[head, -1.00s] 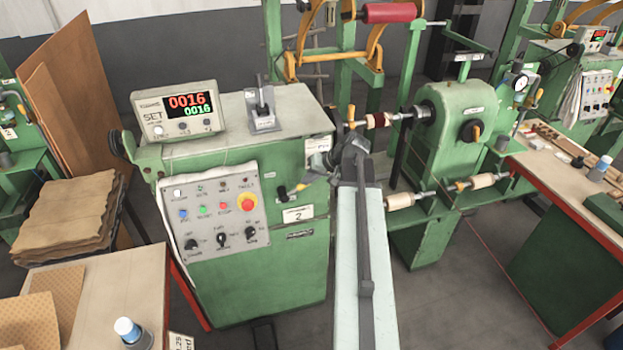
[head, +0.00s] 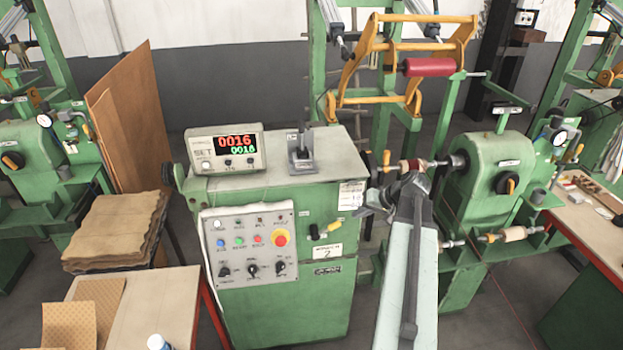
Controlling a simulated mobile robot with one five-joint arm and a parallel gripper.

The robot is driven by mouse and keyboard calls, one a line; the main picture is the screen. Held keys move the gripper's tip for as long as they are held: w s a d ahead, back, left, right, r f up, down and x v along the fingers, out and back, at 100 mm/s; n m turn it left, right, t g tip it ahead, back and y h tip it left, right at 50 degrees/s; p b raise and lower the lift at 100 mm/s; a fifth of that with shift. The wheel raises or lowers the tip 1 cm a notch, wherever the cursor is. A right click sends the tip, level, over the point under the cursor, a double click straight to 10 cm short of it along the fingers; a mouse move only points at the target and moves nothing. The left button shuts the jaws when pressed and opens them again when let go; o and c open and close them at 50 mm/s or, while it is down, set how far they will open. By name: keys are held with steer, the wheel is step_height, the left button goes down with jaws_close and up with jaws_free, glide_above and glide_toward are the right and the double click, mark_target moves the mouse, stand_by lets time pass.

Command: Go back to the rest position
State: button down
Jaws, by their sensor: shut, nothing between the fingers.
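My arm reaches up from the bottom edge, right of centre. My gripper (head: 364,211) is at its far end, small and dark, pointing left beside the right side of the green winding machine (head: 318,290). It looks shut and empty. Its fingertips are partly lost against the dark and green parts behind, and I cannot tell whether it touches the machine. A small wound coil (head: 411,166) sits on the machine's spindle, just beyond my wrist.
The control panel (head: 250,245) and counter display (head: 226,149), reading 0016, are left of my arm. The green headstock (head: 487,175) stands close on its right. A red roller (head: 430,67) hangs behind. Worktables are at lower left (head: 150,300) and right (head: 597,240).

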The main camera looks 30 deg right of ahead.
steer(key=a+f+n+g+h+b, duration=0.1)
steer(key=a+f, duration=0.4)
steer(key=a, duration=0.7)
steer(key=a+f+n+g+h+b, duration=0.1)
steer(key=a+f+n+g+b, duration=0.2)
steer(key=a, duration=1)
steer(key=s+a+f+n+g+h+b, duration=0.1)
steer(key=a+f+b, duration=0.5)
steer(key=a, duration=0.7)
steer(key=shift+a+f+n+g, duration=0.15)
steer(key=shift+f+n+g, duration=0.35)
steer(key=shift+f+g, duration=0.45)
steer(key=shift+r, duration=0.2)
